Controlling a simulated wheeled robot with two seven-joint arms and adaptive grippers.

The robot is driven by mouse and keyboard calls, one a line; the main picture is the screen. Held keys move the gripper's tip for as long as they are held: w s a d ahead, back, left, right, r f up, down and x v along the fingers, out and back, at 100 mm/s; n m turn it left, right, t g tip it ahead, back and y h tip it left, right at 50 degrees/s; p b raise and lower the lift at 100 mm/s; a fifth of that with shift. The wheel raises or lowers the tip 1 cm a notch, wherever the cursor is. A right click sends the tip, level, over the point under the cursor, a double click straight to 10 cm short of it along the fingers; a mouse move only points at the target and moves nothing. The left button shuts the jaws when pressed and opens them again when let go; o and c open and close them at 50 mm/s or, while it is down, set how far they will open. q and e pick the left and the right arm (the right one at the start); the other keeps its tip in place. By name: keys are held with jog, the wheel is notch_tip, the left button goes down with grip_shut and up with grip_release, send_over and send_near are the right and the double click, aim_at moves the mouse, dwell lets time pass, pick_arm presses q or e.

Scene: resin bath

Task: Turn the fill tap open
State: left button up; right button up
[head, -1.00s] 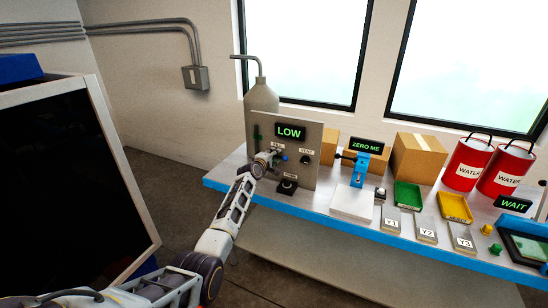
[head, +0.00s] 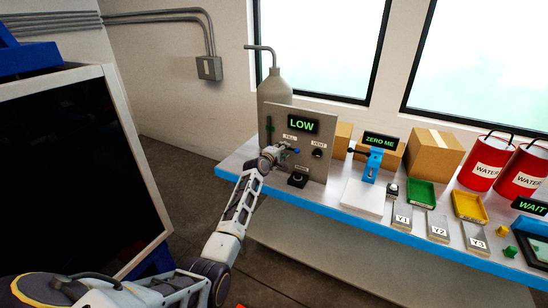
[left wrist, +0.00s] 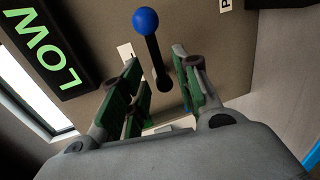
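The fill tap is a black lever with a blue ball end (head: 296,151) on the grey panel (head: 314,172), under the FILL label. In the left wrist view the lever (left wrist: 153,50) points up in the picture, with its ball clear above the fingers. My left gripper (head: 275,153) is at the panel, just left of the ball. In the left wrist view its green-padded fingers (left wrist: 157,66) are open, one on each side of the lever's lower part, with gaps visible. My right gripper is out of view.
The panel display (head: 302,125) reads LOW. A VENT knob (head: 318,153) sits right of the tap, and a black control (head: 298,179) below. A grey bottle (head: 272,88) stands behind the panel. A blue scale stand (head: 373,163) is to the right on the bench.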

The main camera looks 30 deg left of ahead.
pick_arm(q)
jog(key=s+r, duration=0.1)
jog(key=s, duration=0.7)
jog(key=shift+a+r, duration=0.2)
jog(key=shift+r, duration=0.1)
jog(key=shift+f, duration=0.1)
dwell(0.6)
